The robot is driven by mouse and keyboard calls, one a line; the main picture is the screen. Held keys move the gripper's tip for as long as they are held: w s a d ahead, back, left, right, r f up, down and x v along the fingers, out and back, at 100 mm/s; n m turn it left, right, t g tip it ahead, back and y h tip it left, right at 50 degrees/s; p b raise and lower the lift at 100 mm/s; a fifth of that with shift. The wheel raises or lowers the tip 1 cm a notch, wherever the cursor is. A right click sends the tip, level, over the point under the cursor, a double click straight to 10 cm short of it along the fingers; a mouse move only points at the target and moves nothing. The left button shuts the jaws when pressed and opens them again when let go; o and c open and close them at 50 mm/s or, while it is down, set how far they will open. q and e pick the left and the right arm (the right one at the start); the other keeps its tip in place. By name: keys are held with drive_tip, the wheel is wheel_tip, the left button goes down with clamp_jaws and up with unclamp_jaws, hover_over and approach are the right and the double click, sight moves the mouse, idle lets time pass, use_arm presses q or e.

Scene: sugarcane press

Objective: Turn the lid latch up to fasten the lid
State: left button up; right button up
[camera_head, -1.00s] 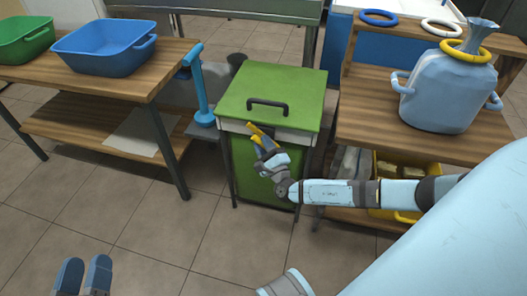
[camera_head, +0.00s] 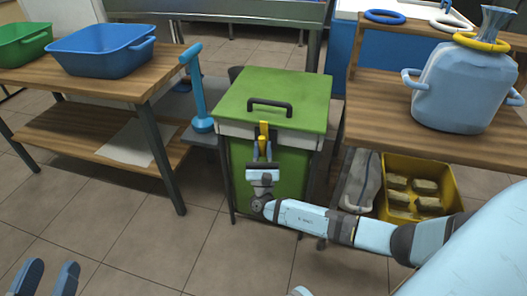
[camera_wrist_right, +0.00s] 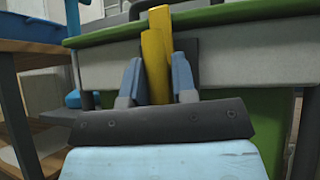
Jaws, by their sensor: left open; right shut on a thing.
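The green box (camera_head: 270,165) stands in the middle of the head view with its green lid (camera_head: 275,92) down on top. A black handle (camera_head: 270,106) is on the lid. The yellow lid latch (camera_head: 263,130) is on the front of the box and points up, near the lid's front edge. In the right wrist view the latch (camera_wrist_right: 156,55) stands nearly upright, leaning slightly left. My right gripper (camera_head: 262,158) is shut on the latch, its fingers (camera_wrist_right: 157,85) on either side of it. My left gripper (camera_head: 45,278) is open and empty at the bottom left, away from the box.
A wooden table with a blue basin (camera_head: 103,50) stands at left, a blue lever-like post (camera_head: 198,95) beside the box. At right, a wooden shelf holds a blue-grey jug (camera_head: 462,92); a yellow crate (camera_head: 440,172) sits below. Floor before the box is open.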

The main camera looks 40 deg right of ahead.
drive_tip(key=shift+m+g+h, duration=0.5)
drive_tip(key=shift+m+h, duration=0.3)
drive_tip(key=shift+m, duration=0.3)
drive_tip(key=o, duration=0.9)
use_arm(q)
drive_tip(key=shift+s+d+f+n+g+p, duration=0.25)
drive_tip(key=shift+s+n+g+p, duration=0.2)
drive_tip(key=shift+n+p, duration=0.55)
use_arm(e)
drive_tip(key=v, duration=1.4)
use_arm(q)
drive_tip(key=shift+y, duration=0.3)
use_arm(e)
drive_tip(key=shift+w, duration=0.1)
